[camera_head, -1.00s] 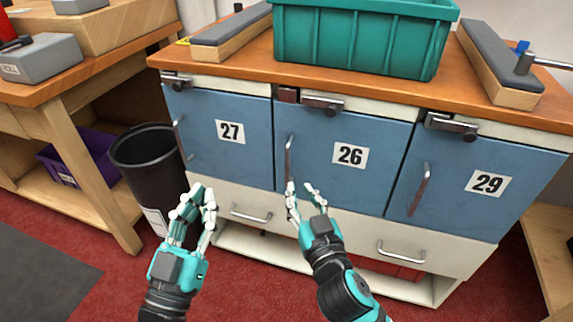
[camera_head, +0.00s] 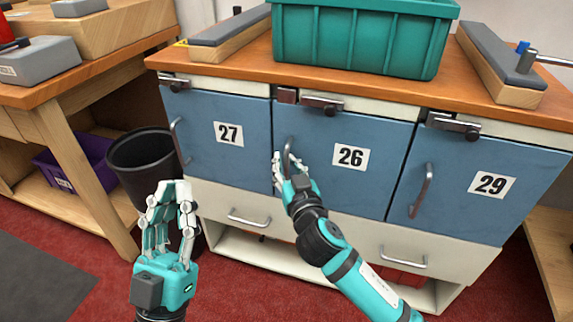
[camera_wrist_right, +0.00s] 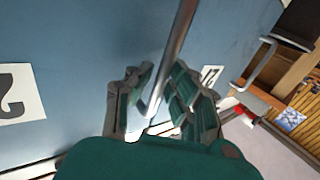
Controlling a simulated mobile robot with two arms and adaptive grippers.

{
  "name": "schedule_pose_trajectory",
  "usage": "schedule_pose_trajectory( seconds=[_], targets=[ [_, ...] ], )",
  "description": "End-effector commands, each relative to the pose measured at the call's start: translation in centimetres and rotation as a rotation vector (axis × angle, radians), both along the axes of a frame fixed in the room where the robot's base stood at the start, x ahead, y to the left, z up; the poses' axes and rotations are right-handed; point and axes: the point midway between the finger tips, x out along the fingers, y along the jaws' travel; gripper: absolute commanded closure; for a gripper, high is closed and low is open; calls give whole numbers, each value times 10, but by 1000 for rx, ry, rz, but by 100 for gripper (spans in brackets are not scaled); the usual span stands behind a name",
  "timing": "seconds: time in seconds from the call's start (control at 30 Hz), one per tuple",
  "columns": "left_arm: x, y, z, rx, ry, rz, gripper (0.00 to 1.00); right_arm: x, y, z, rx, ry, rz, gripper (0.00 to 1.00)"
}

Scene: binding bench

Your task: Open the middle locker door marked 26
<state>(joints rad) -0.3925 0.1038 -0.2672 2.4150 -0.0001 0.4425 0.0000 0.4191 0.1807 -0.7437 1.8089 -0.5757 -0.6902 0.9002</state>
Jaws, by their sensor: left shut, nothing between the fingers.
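The blue middle door marked 26 (camera_head: 375,135) is shut, flush with its neighbours. Its upright metal handle (camera_head: 288,150) is near the door's left edge; it also shows in the right wrist view (camera_wrist_right: 176,50). My right gripper (camera_head: 284,165) is at this handle, and in the wrist view (camera_wrist_right: 160,85) its fingers lie on both sides of the bar's lower part. Whether they press on the bar cannot be made out. A dark latch (camera_head: 325,104) sits above the door. My left gripper (camera_head: 172,192) is shut and empty, in front of the black bin.
Blue doors 27 (camera_head: 205,110) and 29 (camera_head: 460,185) flank the middle door, both shut. A teal crate (camera_head: 360,40) stands on the wooden top. The black bin (camera_head: 130,155) is left of the cabinet. Drawers with handles (camera_head: 402,262) lie below. Red floor is open in front.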

Motion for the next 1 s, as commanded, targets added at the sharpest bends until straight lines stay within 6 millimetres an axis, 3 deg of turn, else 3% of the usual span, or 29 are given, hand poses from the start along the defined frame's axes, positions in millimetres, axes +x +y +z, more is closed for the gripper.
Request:
schedule_pose_trajectory(
  seconds=[0.03, 0.1, 0.73, 1.0],
  targets=[
    [0, 0, 0, 0, 0, 0, 100, 0, 0, 0, 0, 0, 0, 91],
    [0, 0, 0, 0, 1, 0, 100, 0, 0, 0, 0, 0, 0, 100],
    [2, -1, 0, 4, 12, 0, 100, -1, -1, 0, -1, 0, 4, 100],
    [34, -3, -31, 78, 267, 16, 100, -14, -1, 2, -2, 3, 54, 100]
  ],
)
